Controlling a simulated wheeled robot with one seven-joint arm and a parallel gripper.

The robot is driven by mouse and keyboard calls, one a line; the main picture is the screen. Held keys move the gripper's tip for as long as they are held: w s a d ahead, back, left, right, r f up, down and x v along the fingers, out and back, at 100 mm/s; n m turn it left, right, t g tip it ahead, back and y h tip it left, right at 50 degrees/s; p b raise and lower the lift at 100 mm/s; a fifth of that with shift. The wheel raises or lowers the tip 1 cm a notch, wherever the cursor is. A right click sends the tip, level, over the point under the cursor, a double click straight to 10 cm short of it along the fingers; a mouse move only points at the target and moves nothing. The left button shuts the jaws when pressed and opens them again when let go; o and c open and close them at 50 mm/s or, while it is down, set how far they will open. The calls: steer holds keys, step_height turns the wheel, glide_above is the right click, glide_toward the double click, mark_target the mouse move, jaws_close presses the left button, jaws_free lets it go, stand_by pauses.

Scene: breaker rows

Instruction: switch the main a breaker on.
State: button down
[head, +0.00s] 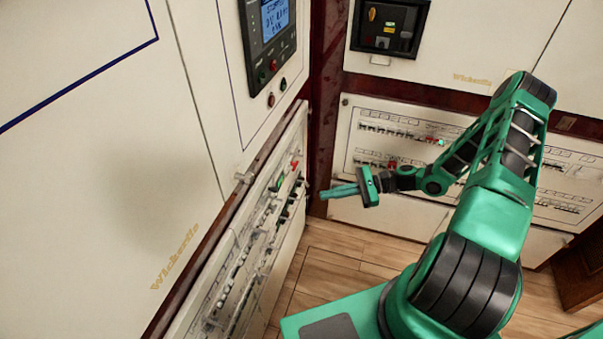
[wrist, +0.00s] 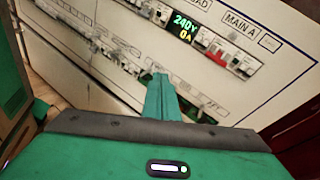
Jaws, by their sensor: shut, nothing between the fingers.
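The "MAIN A" label shows at the upper right of the breaker panel in the wrist view. The main A breaker (wrist: 222,50) sits just below it, with red and white parts beside the lit 240V / 0A display (wrist: 183,27). I cannot tell its lever position. In the head view a small red part (head: 295,165) shows near the upper right end of the left-hand panel. My gripper (head: 326,193) is shut and empty, pointing left toward that panel. In the wrist view its fingertips (wrist: 160,82) lie lower left of the breaker, seemingly apart from the panel.
The left panel (head: 262,222) carries rows of small breakers. A second breaker panel (head: 400,128) stands on the back wall behind my arm. A meter with a blue screen (head: 273,17) is above the left panel. Wooden floor (head: 335,255) is clear below my gripper.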

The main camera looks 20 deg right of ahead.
mark_target(295, 166)
steer(key=shift+w+d+f+m+t+y, duration=0.15)
steer(key=shift+w+d+m+t+y, duration=0.1)
steer(key=shift+w+m+t, duration=0.9)
steer(key=shift+w+d+f+m+t+y, duration=0.1)
steer(key=shift+w+d+m+t+y, duration=0.4)
steer(key=shift+m+t, duration=1.1)
steer(key=shift+w+d+f+m+t+y, duration=0.15)
steer(key=shift+w+m+t, duration=0.9)
steer(key=shift+t, duration=0.6)
steer(key=shift+a, duration=0.15)
steer(key=x, duration=1)
steer(key=shift+f, duration=0.1)
steer(key=shift+d, duration=0.3)
